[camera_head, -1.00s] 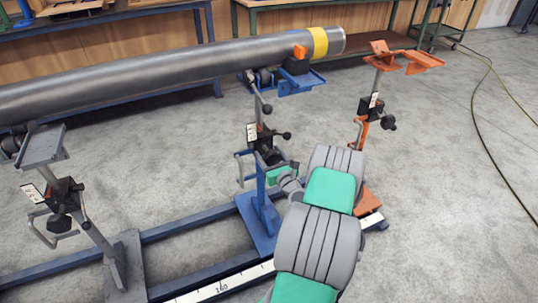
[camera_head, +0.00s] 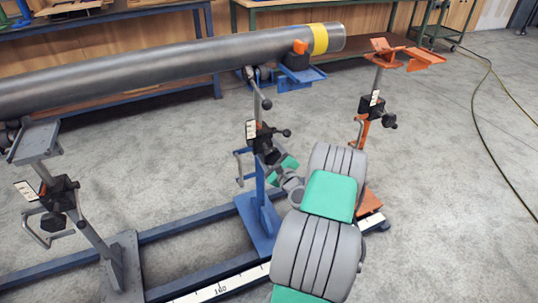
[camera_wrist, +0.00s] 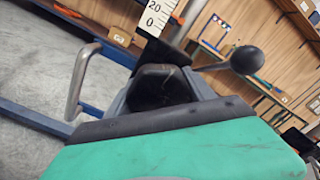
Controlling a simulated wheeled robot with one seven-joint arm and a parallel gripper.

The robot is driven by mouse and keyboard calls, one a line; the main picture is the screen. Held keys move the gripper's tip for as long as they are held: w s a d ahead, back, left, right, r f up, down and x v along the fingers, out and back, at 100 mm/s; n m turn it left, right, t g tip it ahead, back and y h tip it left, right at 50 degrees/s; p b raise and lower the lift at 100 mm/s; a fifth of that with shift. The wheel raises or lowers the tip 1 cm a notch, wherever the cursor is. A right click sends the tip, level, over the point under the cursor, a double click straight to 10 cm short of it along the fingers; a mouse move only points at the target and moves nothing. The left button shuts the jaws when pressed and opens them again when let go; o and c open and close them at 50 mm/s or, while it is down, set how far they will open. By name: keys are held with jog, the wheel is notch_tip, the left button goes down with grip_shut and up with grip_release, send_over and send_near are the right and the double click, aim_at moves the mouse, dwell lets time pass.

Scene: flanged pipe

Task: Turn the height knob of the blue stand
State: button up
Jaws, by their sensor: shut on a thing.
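The blue stand (camera_head: 262,208) rises from the floor rail in the head view and bears the right part of the steel pipe (camera_head: 150,67). Its black clamp block with a white scale (camera_head: 251,130) sits partway up the post. My gripper (camera_head: 272,157) is at this block from the lower right, shut on the height knob. In the wrist view the dark knob (camera_wrist: 160,87) shows just beyond the green and black gripper edge. The fingertips and much of the knob are hidden. A lever with a black ball (camera_wrist: 246,60) stands close by on the right.
An orange stand (camera_head: 372,120) without the pipe is right of my arm. A grey stand (camera_head: 38,150) is at the left. A bent metal handle (camera_wrist: 80,82) is left of the knob in the wrist view. A cable (camera_head: 480,110) lies on open floor at the right.

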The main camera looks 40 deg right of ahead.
aim_at(275, 159)
jog(key=n+b, duration=0.1)
jog(key=n, duration=0.2)
jog(key=shift+n, duration=0.5)
jog(key=o, duration=1.4)
jog(key=shift+c, duration=0.2)
jog(key=v, duration=0.7)
jog(key=shift+s+r+p, duration=0.1)
jog(key=shift+s+p, duration=0.2)
jog(key=shift+p, duration=0.1)
jog(key=shift+s+a, duration=0.1)
jog(key=shift+a, duration=0.05)
